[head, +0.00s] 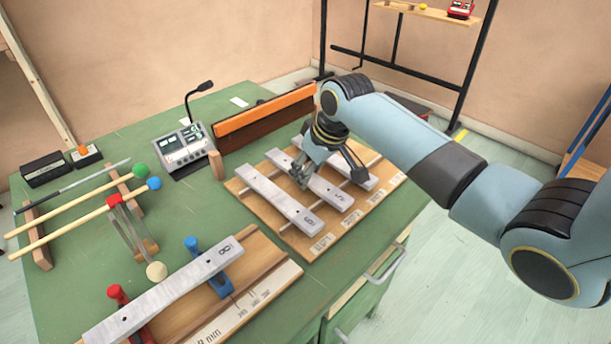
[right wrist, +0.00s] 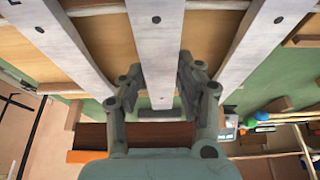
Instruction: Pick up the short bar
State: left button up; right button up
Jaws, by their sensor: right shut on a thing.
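Three grey metal bars lie side by side on a wooden rack (head: 240,187) at the table's right side. The left bar (head: 275,198) is marked 6. The middle bar (head: 335,194) is marked 5, and the right bar (head: 362,179) is partly hidden by my arm and looks the shortest. My right gripper (head: 326,178) is over the middle bar. In the right wrist view its two fingers (right wrist: 160,95) are shut on the middle bar (right wrist: 157,55), one finger on each side. The bar appears to be at rack level. My left gripper is not in view.
A bar marked 8 (head: 165,290) lies on a front stand with red and blue clamps. Mallets with a green head (head: 140,170) and blue head (head: 154,184) rest at left. A grey device (head: 183,147) and an orange-edged panel (head: 263,112) stand behind the rack.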

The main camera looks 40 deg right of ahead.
grip_shut()
